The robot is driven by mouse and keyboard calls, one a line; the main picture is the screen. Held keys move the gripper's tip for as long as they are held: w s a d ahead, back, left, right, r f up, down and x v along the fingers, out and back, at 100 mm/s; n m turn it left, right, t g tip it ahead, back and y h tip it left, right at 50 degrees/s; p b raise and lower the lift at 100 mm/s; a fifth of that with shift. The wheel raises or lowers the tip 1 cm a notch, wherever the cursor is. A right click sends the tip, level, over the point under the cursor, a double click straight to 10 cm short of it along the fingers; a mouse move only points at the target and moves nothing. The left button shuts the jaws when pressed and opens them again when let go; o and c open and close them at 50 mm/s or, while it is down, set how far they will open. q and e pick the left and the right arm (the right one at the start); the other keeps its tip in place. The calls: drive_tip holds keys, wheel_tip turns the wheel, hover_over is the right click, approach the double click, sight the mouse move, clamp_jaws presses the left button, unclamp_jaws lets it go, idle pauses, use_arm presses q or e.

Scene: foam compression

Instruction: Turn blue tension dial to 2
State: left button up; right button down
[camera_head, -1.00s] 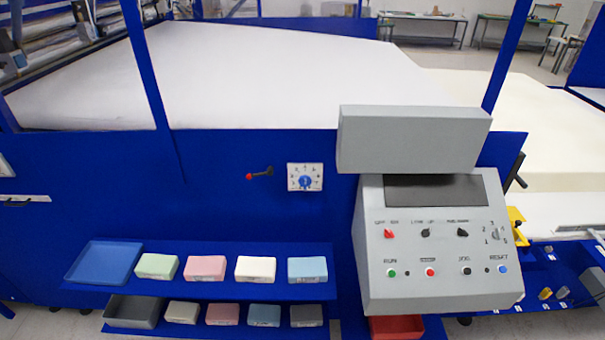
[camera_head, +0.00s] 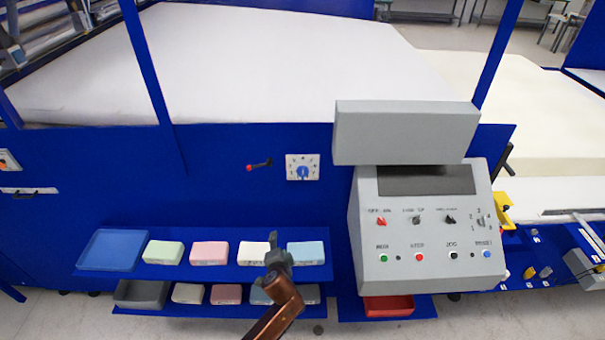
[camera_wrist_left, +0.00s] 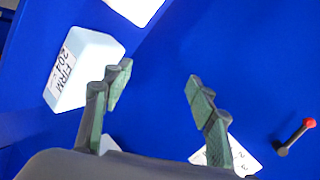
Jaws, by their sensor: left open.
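The blue tension dial (camera_head: 303,172) sits on a white numbered plate (camera_head: 291,161) on the blue machine front. Its setting is too small to read. My left gripper (camera_head: 278,251) is below the dial and slightly left of it, in front of the foam-block shelves and apart from the dial. In the left wrist view my left gripper (camera_wrist_left: 159,84) is open, with nothing between its fingers. The dial plate (camera_wrist_left: 242,158) shows there behind the right-hand finger, and the dial's knob is hidden. My right gripper is not in view.
A red-tipped lever (camera_head: 259,165) is just left of the dial. The grey control console (camera_head: 430,240) stands to its right. Shelves below hold several foam blocks, including a light blue one (camera_head: 306,253), and a blue tray (camera_head: 110,250). The panel between shelf and dial is clear.

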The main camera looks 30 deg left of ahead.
sight(303, 176)
use_arm(q)
drive_tip(key=w+d+r+m+t+y+p, duration=0.1)
drive_tip(key=w+r+m+t, duration=0.2)
drive_tip(key=w+r, duration=0.5)
drive_tip(key=w+d+r+m+t+y, duration=0.15)
drive_tip(key=w+r, duration=0.25)
drive_tip(key=r, duration=0.8)
drive_tip(key=shift+m+t, duration=0.35)
drive_tip(key=x, duration=0.3)
drive_tip(key=p+x, duration=0.1)
drive_tip(key=x, duration=0.2)
drive_tip(key=shift+w+d+r, duration=0.1)
drive_tip(key=shift+w+d, duration=0.05)
drive_tip(key=shift+w, duration=0.4)
drive_tip(key=shift+w+a, duration=0.25)
drive_tip(key=shift+w, duration=0.15)
drive_tip(key=shift+c, duration=0.6)
drive_tip(key=c, duration=1)
drive_tip(key=shift+c, duration=0.2)
